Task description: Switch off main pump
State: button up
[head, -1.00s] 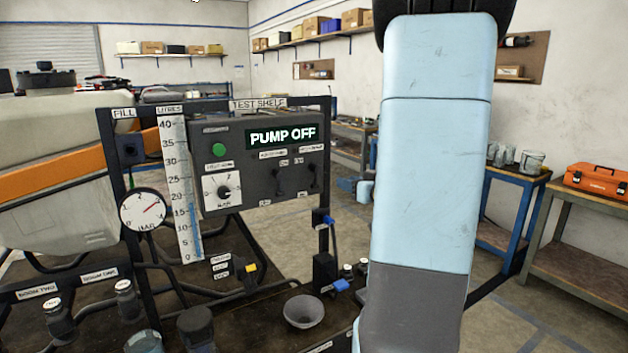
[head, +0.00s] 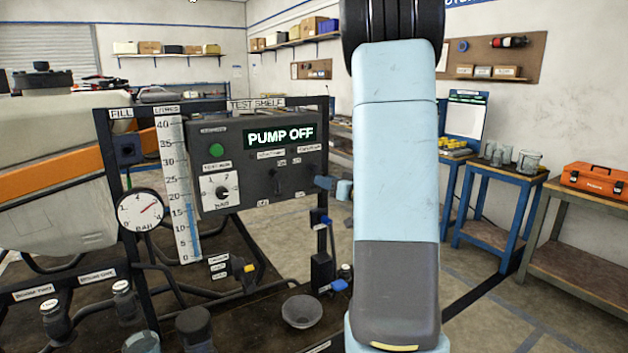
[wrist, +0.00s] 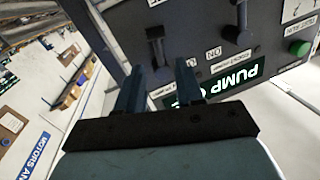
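The grey control panel (head: 235,165) stands on the test shelf frame, and its green display (head: 280,136) reads PUMP OFF. It has two dark toggle switches at its right, the left one (head: 281,183) and the right one (head: 309,182). Their small name labels are not legible. My gripper (head: 326,184) is at the panel's right edge, close to the right toggle. In the wrist view my gripper (wrist: 158,76) is open, with its fingers apart. The right toggle (wrist: 156,48) shows just beyond the gap between the fingertips; contact cannot be told. The left toggle (wrist: 238,25) is clear of them.
A green button (head: 216,150) and a dial (head: 221,192) are on the panel's left part. A pressure gauge (head: 140,211) and a grey funnel (head: 301,311) are nearby.

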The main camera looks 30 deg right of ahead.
jog(key=x, duration=0.4)
jog(key=shift+w, duration=0.15)
jog(key=shift+c, duration=0.5)
